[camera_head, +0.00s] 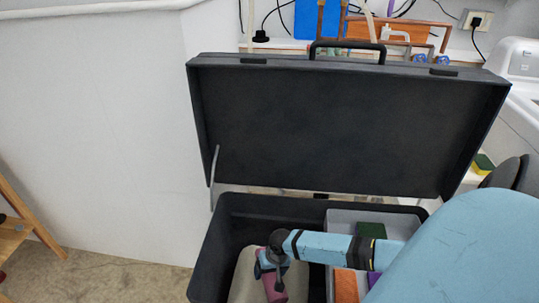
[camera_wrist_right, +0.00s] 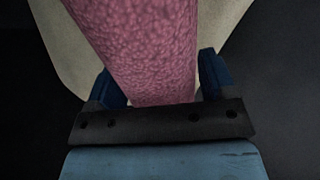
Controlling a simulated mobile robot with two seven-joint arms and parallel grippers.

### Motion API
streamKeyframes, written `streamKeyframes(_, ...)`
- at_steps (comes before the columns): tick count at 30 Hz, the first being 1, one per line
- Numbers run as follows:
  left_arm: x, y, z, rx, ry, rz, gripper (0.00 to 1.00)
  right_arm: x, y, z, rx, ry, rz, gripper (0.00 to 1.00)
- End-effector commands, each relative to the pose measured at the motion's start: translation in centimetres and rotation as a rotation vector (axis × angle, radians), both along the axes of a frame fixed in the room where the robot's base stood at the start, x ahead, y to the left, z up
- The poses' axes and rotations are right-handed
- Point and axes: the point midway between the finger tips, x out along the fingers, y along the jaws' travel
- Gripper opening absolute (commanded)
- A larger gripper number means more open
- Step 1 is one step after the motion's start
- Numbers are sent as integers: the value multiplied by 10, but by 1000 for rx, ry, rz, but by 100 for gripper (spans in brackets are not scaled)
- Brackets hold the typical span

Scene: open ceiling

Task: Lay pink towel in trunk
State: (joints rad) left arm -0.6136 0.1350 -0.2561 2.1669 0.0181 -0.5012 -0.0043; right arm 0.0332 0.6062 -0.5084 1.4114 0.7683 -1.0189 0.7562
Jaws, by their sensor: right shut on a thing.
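The pink towel (camera_wrist_right: 150,45) looks rolled up and runs between the fingers of my right gripper (camera_wrist_right: 158,90) in the right wrist view. In the head view, my right gripper (camera_head: 268,268) is shut on the pink towel (camera_head: 274,289), inside the left part of the black trunk (camera_head: 215,240). The trunk's lid (camera_head: 340,125) stands open at the back. I cannot tell whether the towel touches the trunk floor. My left gripper is not in view.
A beige item (camera_head: 243,280) lies in the trunk under the towel. A grey tray (camera_head: 345,216) at the trunk's right holds a dark green item (camera_head: 371,230), an orange item (camera_head: 346,285) and a purple one. A wooden stand (camera_head: 22,225) is at far left.

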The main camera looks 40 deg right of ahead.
Motion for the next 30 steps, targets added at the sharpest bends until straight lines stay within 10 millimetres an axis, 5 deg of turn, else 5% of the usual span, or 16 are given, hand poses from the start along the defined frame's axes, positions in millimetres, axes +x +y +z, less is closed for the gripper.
streamKeyframes(1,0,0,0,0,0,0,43,0,0,-1,0,0,0,51)
streamKeyframes(2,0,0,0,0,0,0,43,0,0,-1,0,-1,0,82)
streamKeyframes(5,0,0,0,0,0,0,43,0,0,-1,0,0,1,100)
streamKeyframes(14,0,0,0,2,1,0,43,0,0,5,-1,-1,1,100)
streamKeyframes(30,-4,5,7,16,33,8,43,-12,-21,106,-1,0,1,100)
